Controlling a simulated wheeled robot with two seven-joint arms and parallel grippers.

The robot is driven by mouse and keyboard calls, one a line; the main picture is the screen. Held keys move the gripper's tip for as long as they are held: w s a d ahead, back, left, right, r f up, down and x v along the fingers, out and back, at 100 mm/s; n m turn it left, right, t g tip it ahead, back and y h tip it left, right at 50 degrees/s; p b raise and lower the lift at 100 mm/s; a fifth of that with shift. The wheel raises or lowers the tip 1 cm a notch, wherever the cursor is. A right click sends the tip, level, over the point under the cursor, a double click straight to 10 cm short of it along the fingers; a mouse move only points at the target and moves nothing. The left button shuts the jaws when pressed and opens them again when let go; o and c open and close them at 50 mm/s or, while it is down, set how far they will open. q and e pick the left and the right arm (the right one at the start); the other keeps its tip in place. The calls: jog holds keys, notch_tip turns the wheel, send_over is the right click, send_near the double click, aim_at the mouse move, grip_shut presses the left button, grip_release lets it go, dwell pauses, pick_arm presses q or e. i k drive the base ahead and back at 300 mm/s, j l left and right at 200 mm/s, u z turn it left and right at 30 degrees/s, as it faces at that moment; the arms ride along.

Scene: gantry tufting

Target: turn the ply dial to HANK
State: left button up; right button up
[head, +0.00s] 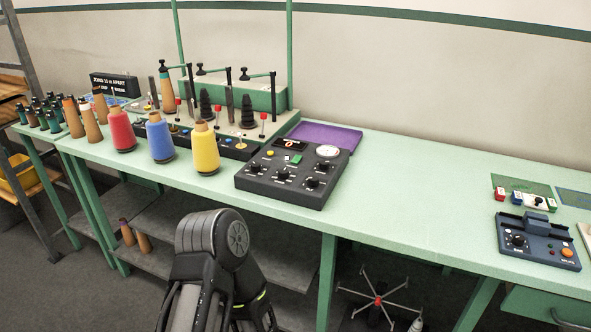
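A dark control panel (270,195) lies on the green bench, near the middle of the head view. It has a row of black dials: a left dial (254,167), a middle dial (283,175) and a right dial (312,182). Their labels and pointer settings are too small to read surely, so I cannot tell which is the ply dial or whether one points at HANK. A blue-grey box (540,257) at the right also has a black knob (518,240). Part of my own arm rises at the bottom, below the bench front. Neither gripper is in view.
Red (121,130), blue (159,138) and yellow (206,149) yarn cones stand left of the panel. Behind them is a rack with upright posts (246,110). A purple mat (325,136) lies behind the panel. The bench top (420,200) right of the panel is clear.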

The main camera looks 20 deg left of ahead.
aim_at(313, 180)
jog(key=i+j+u, duration=0.15)
jog(key=j, duration=0.3)
jog(key=i+j+u, duration=0.15)
jog(key=j, duration=0.25)
jog(key=i+j+u, duration=0.1)
jog(key=j, duration=0.3)
jog(key=i+j+u, duration=0.15)
jog(key=j, duration=0.25)
jog(key=i, duration=0.05)
